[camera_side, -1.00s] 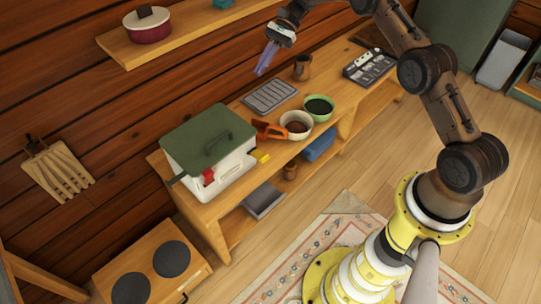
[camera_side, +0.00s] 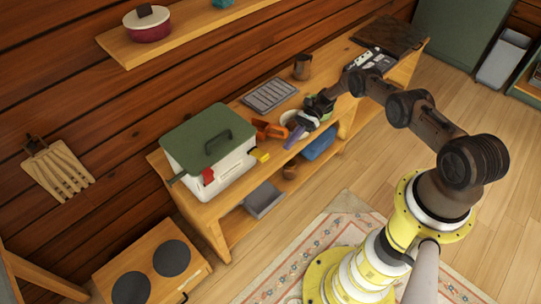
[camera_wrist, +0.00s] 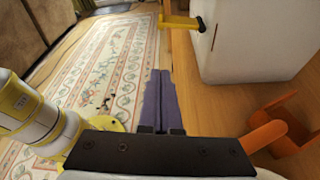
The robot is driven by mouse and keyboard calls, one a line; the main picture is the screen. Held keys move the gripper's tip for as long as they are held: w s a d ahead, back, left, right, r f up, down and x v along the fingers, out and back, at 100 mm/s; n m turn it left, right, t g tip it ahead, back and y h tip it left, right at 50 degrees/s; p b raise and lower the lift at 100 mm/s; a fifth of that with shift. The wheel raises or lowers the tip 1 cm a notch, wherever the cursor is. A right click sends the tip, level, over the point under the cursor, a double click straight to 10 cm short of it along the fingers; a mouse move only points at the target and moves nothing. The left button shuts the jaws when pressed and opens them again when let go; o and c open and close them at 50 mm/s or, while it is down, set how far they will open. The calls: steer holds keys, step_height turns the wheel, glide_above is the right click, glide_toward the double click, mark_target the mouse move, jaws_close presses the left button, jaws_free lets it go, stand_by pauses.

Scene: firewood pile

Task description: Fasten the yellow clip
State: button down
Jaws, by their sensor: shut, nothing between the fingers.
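The yellow clip (camera_side: 262,156) sticks out from the right side of a white box (camera_side: 229,165) with a green lid (camera_side: 207,136). The lid lies on the box. In the wrist view the yellow clip (camera_wrist: 184,21) juts leftward from the white box (camera_wrist: 253,42) at the top, with a dark round end. My gripper (camera_side: 291,145) points toward the box, to the right of the clip and apart from it. Its purple fingers are together and empty; they also show in the wrist view (camera_wrist: 160,78), below and left of the clip. A red clip (camera_side: 208,176) sits on the box's front.
An orange object (camera_side: 268,129) stands between the box and my gripper. Bowls behind my gripper are mostly hidden. A grey slatted tray (camera_side: 269,94) and brown mug (camera_side: 302,67) stand farther back. A blue item (camera_side: 319,143) is on the lower shelf.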

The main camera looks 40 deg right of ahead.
mark_target(259, 155)
steer(key=w+x, duration=0.1)
steer(key=x, duration=0.9)
steer(key=shift+r, duration=2.05)
steer(key=shift+r+m, duration=0.25)
steer(key=shift+m, duration=0.05)
steer(key=shift+m+g, duration=0.6)
steer(key=shift+m, duration=0.1)
steer(key=w+r, duration=0.2)
steer(key=r, duration=0.1)
steer(key=w+r, duration=0.1)
steer(key=r, duration=0.1)
